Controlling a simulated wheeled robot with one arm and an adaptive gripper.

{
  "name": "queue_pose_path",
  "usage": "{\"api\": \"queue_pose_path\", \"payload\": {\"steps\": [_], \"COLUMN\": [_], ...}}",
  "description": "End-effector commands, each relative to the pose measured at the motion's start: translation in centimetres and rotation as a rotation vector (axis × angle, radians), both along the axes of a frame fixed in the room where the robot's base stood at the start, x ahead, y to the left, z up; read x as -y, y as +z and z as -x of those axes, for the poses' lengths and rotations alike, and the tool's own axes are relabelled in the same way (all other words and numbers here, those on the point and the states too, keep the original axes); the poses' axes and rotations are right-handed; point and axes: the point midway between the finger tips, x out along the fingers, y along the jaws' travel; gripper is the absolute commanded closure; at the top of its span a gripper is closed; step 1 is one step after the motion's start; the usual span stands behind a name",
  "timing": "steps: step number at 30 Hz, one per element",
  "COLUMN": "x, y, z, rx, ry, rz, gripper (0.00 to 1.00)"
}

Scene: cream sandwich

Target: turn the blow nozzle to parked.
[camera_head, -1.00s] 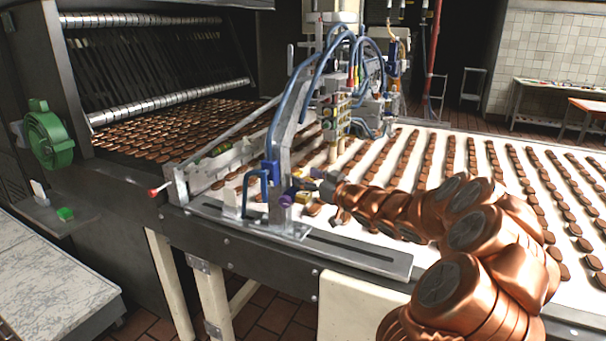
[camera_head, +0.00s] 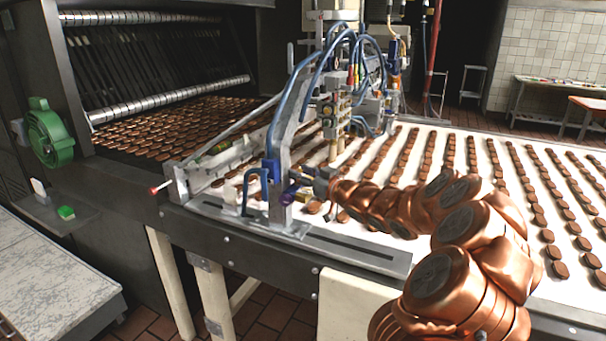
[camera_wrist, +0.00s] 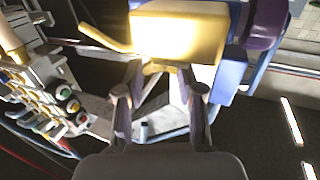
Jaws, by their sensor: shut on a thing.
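The blow nozzle (camera_wrist: 182,35) shows in the wrist view as a brass-yellow block under bright glare, with a thin bent yellow tube pointing left and a small tab below. A purple knob (camera_wrist: 265,22) sits at its right, beside a blue bracket. My gripper (camera_wrist: 160,72) has its two fingertips on either side of the small tab and is shut on the nozzle. In the head view my gripper (camera_head: 308,179) reaches the blue bracket post from the right, next to the purple knob (camera_head: 287,195). The nozzle block is mostly hidden there by my gripper.
The white conveyor belt (camera_head: 437,141) carries rows of brown biscuits. The depositor (camera_head: 345,85), with blue hoses, stands close behind my gripper. A blue curved handle (camera_head: 246,186) and a red-tipped lever (camera_head: 154,191) are on the left. A green wheel (camera_head: 47,138) is at far left.

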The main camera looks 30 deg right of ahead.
Motion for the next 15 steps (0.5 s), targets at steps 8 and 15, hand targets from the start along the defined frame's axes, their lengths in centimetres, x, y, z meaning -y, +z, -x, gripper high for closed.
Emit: {"api": "queue_pose_path", "payload": {"steps": [8, 15], "x": [0.03, 0.43], "y": [0.02, 0.3], "z": [0.01, -0.04], "rx": [0.0, -0.003], "ry": [-0.001, 0.017], "rz": [0.0, 0.006], "gripper": [0.98, 0.97]}}
